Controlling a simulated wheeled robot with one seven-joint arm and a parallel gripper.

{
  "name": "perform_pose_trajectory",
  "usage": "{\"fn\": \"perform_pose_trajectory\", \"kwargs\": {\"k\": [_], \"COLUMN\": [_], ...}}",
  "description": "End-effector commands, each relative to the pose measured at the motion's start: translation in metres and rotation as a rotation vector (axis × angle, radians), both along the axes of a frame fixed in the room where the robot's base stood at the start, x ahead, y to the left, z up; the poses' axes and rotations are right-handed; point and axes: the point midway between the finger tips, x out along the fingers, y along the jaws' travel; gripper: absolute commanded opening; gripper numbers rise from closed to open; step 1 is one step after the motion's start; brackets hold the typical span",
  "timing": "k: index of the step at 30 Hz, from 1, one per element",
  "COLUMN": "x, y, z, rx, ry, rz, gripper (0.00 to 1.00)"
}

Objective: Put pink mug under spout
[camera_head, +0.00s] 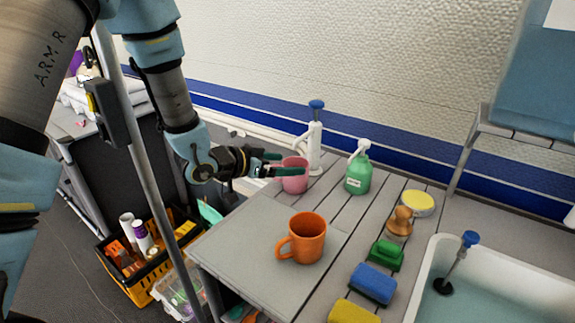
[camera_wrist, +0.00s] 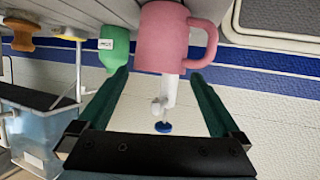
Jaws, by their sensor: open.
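The pink mug (camera_head: 294,180) stands upright near the back left of the slatted counter. A white dispenser with a blue top (camera_head: 315,142) stands close behind it; I cannot tell whether its spout is over the mug. My gripper (camera_head: 289,164) reaches in from the left with its green fingers open, one on either side of the mug. In the wrist view the picture is inverted; the mug (camera_wrist: 165,40) is between and beyond the fingertips (camera_wrist: 160,74), its handle to the right. The white dispenser (camera_wrist: 170,92) shows past the mug's rim. Contact with the fingers is unclear.
A green bottle (camera_head: 358,176) stands right of the mug. An orange mug (camera_head: 301,240) is at the front on a grey board (camera_head: 240,262). Sponges (camera_head: 373,284) and brushes line the sink (camera_head: 500,268). A yellow-black crate (camera_head: 147,290) is on the floor at left.

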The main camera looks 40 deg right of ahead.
Motion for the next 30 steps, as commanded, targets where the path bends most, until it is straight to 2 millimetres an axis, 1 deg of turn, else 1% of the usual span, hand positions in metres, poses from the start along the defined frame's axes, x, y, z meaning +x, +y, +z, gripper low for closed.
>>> {"fn": "perform_pose_trajectory", "kwargs": {"k": [3, 9, 12, 15, 21, 30], "x": [0.002, 0.004, 0.004, 0.004, 0.004, 0.003], "y": [0.024, 0.063, 0.079, 0.09, 0.099, 0.098], "z": [0.008, 0.024, 0.031, 0.036, 0.04, 0.04], "rx": [-0.001, -0.001, 0.0, 0.0, 0.0, 0.001], "ry": [-0.002, -0.003, -0.002, -0.002, -0.001, -0.001], "rz": [0.005, 0.004, 0.003, 0.001, 0.0, 0.0], "gripper": [1.0, 1.0, 1.0, 1.0, 1.0, 1.0]}}
